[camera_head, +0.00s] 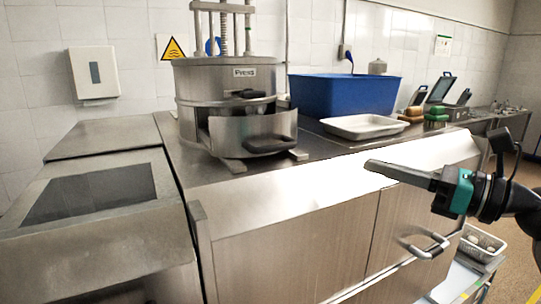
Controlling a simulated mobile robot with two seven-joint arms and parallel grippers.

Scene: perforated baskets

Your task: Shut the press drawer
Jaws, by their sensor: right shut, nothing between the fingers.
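The press (225,84) is a round steel machine labelled "Press" on the steel counter, with a screw on top. Its curved drawer (251,131) sticks out at the lower front, pulled open toward me. The drawer has a black handle (267,144) low on its front, and another black handle shows on the press body above it. My right gripper (370,165) comes in from the right, shut and empty. Its long fingers point left, in front of the cabinet face and to the right of the drawer, not touching it. My left gripper is out of view.
A blue bin (345,95) and a shallow metal tray (363,127) stand right of the press. The cabinet below has a bar handle (430,246). A white perforated basket (481,243) sits low at the right. A lower steel unit (95,205) stands at the left.

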